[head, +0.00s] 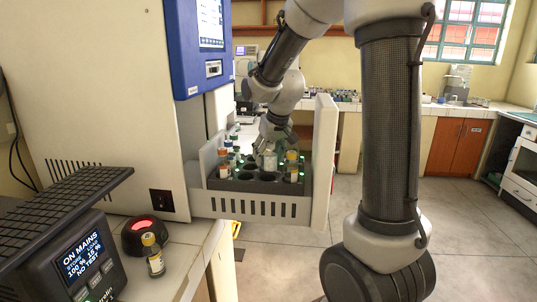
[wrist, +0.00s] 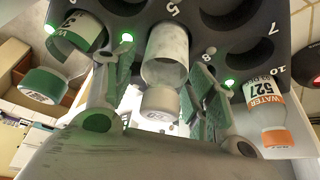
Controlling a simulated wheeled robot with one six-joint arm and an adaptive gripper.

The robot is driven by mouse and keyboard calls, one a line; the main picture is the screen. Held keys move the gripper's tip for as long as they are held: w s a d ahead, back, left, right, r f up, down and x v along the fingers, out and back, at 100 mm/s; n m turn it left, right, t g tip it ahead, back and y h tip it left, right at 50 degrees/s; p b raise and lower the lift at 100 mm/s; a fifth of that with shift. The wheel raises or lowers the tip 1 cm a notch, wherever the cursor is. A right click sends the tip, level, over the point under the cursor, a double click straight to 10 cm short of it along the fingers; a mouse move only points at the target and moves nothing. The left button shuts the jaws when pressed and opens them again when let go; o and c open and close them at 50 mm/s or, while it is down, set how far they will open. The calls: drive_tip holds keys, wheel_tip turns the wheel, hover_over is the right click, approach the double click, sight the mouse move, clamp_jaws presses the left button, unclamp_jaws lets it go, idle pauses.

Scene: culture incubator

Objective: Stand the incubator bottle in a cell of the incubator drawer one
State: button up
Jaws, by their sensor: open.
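A clear bottle with a white cap (wrist: 165,75) stands in a cell of the dark drawer rack, its base in the cell; it also shows in the head view (head: 270,161). The wrist view is inverted, so its cap points down there. My gripper (wrist: 160,100) is open, with one green-padded finger on each side of this bottle and visible gaps between. In the head view my gripper (head: 273,143) is just above the rack. The incubator drawer (head: 262,206) is pulled out. I cannot tell which number belongs to the bottle's cell.
A green-capped bottle (wrist: 75,45) and an orange-capped WATER bottle (wrist: 266,110) stand in cells on either side. Several empty cells (wrist: 225,12) show. A yellow-capped bottle (head: 153,256) stands on the counter beside a red-lit device (head: 145,232). The drawer front (head: 324,160) rises at right.

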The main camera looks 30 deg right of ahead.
drive_tip(key=v, duration=1.2)
drive_tip(key=shift+r, duration=0.1)
